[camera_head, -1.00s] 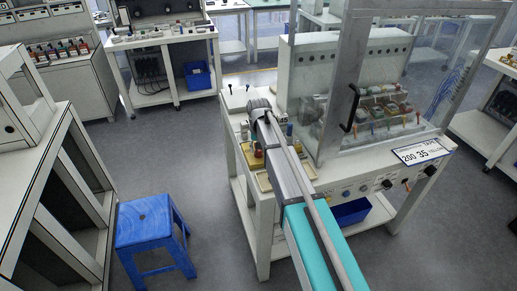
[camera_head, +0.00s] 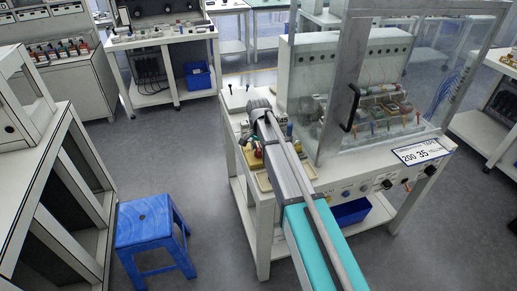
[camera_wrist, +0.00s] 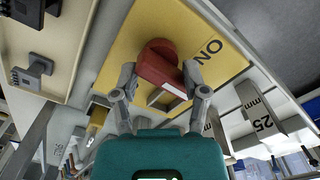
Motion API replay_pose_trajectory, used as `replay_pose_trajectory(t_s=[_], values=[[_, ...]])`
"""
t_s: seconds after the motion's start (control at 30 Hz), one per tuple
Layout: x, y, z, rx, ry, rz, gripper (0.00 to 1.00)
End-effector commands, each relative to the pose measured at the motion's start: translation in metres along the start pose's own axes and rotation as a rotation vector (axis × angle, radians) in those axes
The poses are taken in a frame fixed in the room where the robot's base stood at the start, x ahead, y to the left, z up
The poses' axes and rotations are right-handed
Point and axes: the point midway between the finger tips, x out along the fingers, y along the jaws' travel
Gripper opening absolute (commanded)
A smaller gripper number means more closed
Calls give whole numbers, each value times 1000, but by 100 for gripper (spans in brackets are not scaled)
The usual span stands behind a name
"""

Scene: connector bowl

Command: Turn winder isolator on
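The isolator's red handle (camera_wrist: 160,68) stands on a yellow plate (camera_wrist: 118,50) in the wrist view, with a white mark on its near end. The black word ON is printed on the plate to the right of the handle. My gripper (camera_wrist: 159,76) has one grey finger on each side of the handle, with both fingers seeming to touch it. In the head view the red handle (camera_head: 257,153) shows small at the left of the bench, beside my arm. My gripper is mostly hidden there by the arm.
The bench (camera_head: 262,205) carries a clear-walled enclosure with a black door handle (camera_head: 350,108). A blue stool (camera_head: 147,220) stands on the floor at the left.

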Motion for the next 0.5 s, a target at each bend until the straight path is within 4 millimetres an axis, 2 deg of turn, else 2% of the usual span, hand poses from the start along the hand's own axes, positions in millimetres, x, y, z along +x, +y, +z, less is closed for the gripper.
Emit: replay_pose_trajectory(t_s=[0.5], values=[[0, 0, 0, 342, 0, 0, 57]])
